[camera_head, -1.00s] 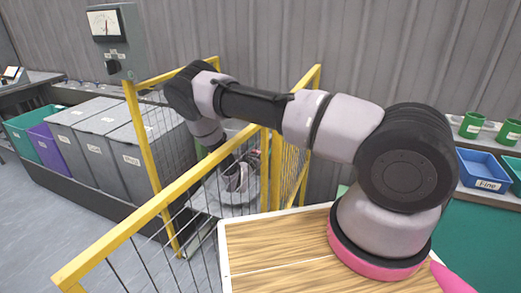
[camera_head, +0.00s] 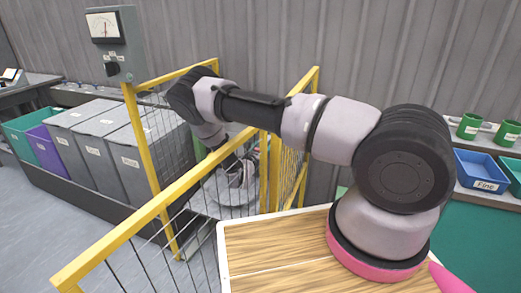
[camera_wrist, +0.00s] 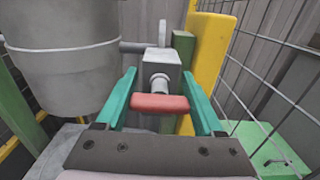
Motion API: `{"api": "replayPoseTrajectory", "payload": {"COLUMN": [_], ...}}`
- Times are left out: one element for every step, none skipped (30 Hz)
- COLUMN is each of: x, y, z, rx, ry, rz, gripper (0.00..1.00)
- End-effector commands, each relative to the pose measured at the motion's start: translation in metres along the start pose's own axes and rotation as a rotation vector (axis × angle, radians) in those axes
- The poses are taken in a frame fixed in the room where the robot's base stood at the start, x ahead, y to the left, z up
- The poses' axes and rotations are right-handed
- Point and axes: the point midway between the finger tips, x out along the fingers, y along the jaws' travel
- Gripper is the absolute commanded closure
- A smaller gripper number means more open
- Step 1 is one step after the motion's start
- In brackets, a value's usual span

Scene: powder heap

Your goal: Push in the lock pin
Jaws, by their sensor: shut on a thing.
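The lock pin shows in the wrist view as a red crossbar handle (camera_wrist: 160,103) on a short metal shaft (camera_wrist: 160,82). The shaft enters a grey block (camera_wrist: 154,64) straight ahead. My gripper (camera_wrist: 160,89) has its two teal fingers on either side of the red handle and is shut on it. The fingers point toward the block. How deep the shaft sits inside the block is hidden. In the head view my gripper (camera_head: 243,172) is small, behind the yellow rail and wire bars, and the pin cannot be made out there.
A grey round vessel (camera_wrist: 62,75) stands close on the left in the wrist view. A yellow post (camera_wrist: 210,60) and wire mesh (camera_wrist: 270,60) are close on the right. In the head view my arm reaches over a yellow rail (camera_head: 160,205). Grey bins (camera_head: 140,150) stand farther left.

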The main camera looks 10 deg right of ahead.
Motion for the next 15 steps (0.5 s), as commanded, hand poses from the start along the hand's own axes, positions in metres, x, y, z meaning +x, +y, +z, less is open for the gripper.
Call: {"api": "replayPoseTrajectory", "payload": {"x": [0.0029, 0.0030, 0.0032, 0.0033, 0.0034, 0.0033, 0.0032, 0.0030, 0.0027, 0.0026, 0.0025, 0.0023, 0.0018, 0.0009, -0.0013], "y": [0.0003, 0.0003, 0.0003, 0.0003, 0.0003, 0.0002, 0.0002, 0.0002, 0.0003, 0.0003, 0.0003, 0.0003, 0.0004, 0.0005, 0.0008], "z": [0.0014, 0.0015, 0.0016, 0.0017, 0.0018, 0.0017, 0.0016, 0.0016, 0.0015, 0.0014, 0.0014, 0.0013, 0.0013, 0.0012, 0.0011], "rx": [0.000, 0.000, 0.000, 0.000, 0.001, 0.001, 0.001, 0.001, 0.000, 0.000, 0.000, 0.000, 0.000, 0.000, 0.000], "ry": [-0.002, -0.002, -0.002, -0.002, -0.003, -0.002, -0.002, -0.002, -0.002, -0.002, -0.002, -0.002, -0.002, -0.002, -0.001], "rz": [0.001, 0.001, 0.001, 0.001, 0.001, 0.001, 0.001, 0.001, 0.001, 0.001, 0.001, 0.001, 0.001, 0.001, 0.002], "gripper": [1.00, 1.00, 1.00, 0.26, 0.15, 0.00, 0.00, 0.00, 0.00, 0.00, 0.00, 0.00, 0.00, 0.00, 0.00]}}
